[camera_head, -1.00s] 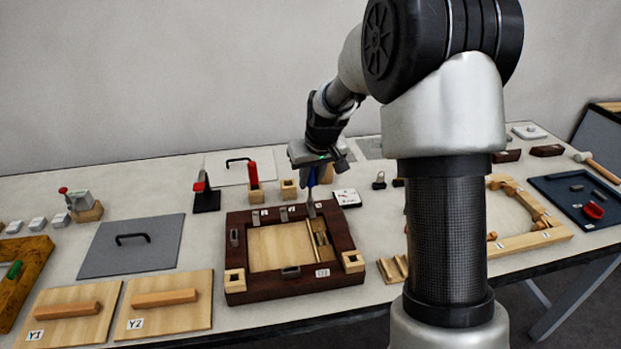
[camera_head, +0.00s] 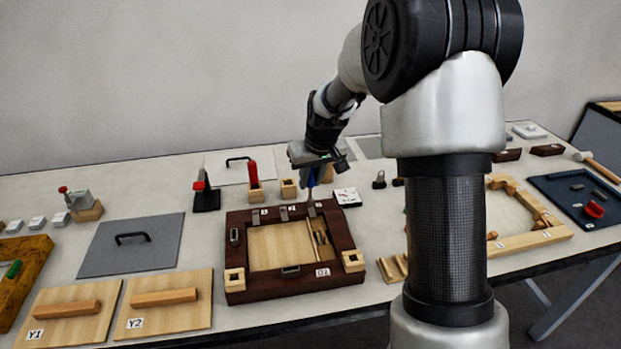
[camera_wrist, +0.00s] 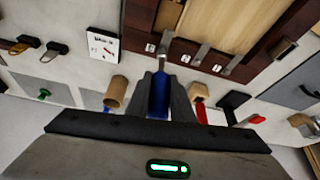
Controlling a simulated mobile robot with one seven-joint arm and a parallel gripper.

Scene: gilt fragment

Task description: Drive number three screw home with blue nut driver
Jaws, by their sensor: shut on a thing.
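My gripper (camera_head: 314,162) is shut on the blue handle of the nut driver (camera_head: 311,178), which points down at the dark wooden frame (camera_head: 300,285). In the wrist view, the blue nut driver (camera_wrist: 158,97) stands between my gripper's fingers (camera_wrist: 165,85). Its metal shaft reaches the frame's far rail beside a small label (camera_wrist: 150,48), the end one of a row. The digit is too small to read surely. The driver's tip covers the screw there, so its depth is hidden. Other metal fittings (camera_head: 284,213) sit along the same rail.
Wooden holders, one with a red-handled tool (camera_head: 253,175), stand behind the frame. A white card (camera_head: 346,197) lies right of my gripper. A grey lidded panel (camera_head: 133,245) lies left. A light wooden frame (camera_head: 530,241) and a blue tray (camera_head: 580,200) lie right.

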